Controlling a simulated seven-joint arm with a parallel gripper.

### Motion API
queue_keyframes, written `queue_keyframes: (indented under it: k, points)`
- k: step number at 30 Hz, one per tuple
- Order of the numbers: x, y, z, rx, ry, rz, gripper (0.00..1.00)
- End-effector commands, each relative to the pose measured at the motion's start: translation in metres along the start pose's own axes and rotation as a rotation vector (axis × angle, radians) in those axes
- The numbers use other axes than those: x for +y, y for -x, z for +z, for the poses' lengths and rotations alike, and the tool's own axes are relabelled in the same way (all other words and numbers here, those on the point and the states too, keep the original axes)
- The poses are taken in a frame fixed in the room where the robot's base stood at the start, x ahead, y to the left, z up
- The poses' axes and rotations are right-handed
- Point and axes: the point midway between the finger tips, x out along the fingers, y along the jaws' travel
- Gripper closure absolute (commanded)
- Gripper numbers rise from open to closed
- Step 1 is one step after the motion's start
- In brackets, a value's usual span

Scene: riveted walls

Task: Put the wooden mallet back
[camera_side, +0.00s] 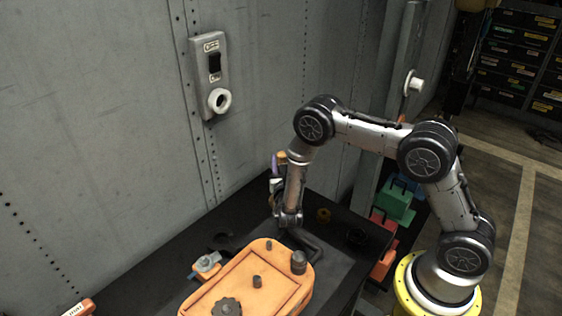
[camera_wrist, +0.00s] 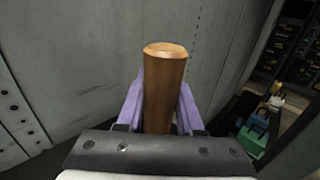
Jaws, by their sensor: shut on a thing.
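My gripper (camera_wrist: 160,100) has purple fingers and is shut on the wooden mallet (camera_wrist: 165,72). In the wrist view a brown wooden cylindrical part of the mallet stands up between the fingers, its rounded end facing away from me. The rest of it is hidden behind the gripper body. In the side view my gripper (camera_side: 274,166) is above the dark bench, near the grey wall, with a small orange-brown bit of the mallet (camera_side: 281,157) showing beside it. The mallet's full shape and tilt cannot be told there.
A grey wall panel (camera_side: 208,68) with a black switch and a white ring (camera_side: 219,100) is left of my gripper. An orange casing (camera_side: 250,283) with knobs lies on the dark bench (camera_side: 150,270). Green and red bins (camera_side: 395,207) stand at right. A white round fitting (camera_side: 416,85) is on a post.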

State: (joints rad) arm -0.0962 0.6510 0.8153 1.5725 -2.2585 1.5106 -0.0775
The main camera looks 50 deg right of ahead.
Motion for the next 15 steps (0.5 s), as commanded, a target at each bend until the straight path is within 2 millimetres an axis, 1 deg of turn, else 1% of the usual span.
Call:
queue_keyframes:
  k: [5, 9, 10, 14, 15]
  points:
    - [0.0005, -0.0002, 0.0016, -0.003, -0.002, 0.000, 1.00]
    - [0.0003, -0.0001, -0.0019, -0.003, -0.001, 0.000, 1.00]
    - [-0.0001, 0.0002, -0.0029, 0.000, 0.000, 0.000, 0.61]
    - [-0.0001, 0.0003, -0.0027, 0.000, 0.000, 0.000, 0.37]
    - [-0.0001, 0.0002, -0.0026, 0.000, 0.000, 0.000, 0.34]
